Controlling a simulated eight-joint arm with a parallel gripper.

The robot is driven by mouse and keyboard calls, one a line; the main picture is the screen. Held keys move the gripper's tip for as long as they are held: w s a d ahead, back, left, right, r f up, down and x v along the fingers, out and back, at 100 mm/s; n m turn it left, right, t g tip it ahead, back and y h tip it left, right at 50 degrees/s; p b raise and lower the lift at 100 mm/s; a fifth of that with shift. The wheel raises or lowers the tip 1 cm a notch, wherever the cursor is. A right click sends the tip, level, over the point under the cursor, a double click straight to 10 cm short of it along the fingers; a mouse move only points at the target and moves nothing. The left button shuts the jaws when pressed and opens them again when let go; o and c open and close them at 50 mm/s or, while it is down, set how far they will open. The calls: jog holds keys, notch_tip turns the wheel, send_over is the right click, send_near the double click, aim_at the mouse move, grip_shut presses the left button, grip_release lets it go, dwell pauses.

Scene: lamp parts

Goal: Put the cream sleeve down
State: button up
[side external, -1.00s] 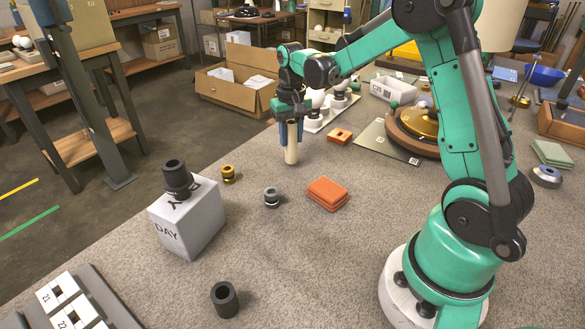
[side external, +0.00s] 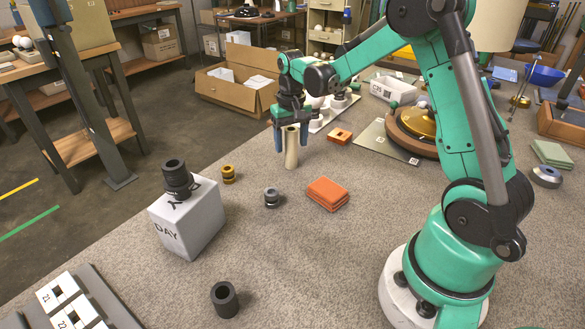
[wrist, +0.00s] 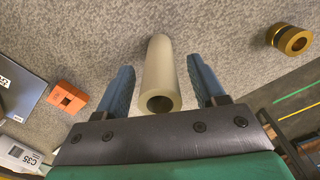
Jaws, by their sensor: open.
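The cream sleeve (side external: 291,150) stands upright on the grey carpeted bench top in the side view. In the wrist view the cream sleeve (wrist: 160,80) lies between the two blue fingers, with its open end facing the camera. My gripper (side external: 291,142) is open around the upper part of the sleeve, pointing down. In the wrist view my gripper (wrist: 160,75) has a visible gap between each finger and the sleeve.
An orange block (side external: 339,136) lies just right of the sleeve. A brass ring piece (side external: 228,174), a grey one (side external: 271,196) and stacked orange pads (side external: 327,193) lie nearer. White fittings on a tray (side external: 338,108) stand behind. The bench's left edge is close.

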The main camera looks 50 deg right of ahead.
notch_tip(320, 180, up, 11)
jog(key=s+a+f+n+t, duration=0.2)
jog(key=s+a+n+t, duration=0.4)
jog(key=a, duration=0.8)
jog(key=s+t, duration=0.1)
jog(key=s, duration=0.2)
jog(key=shift+s, duration=0.2)
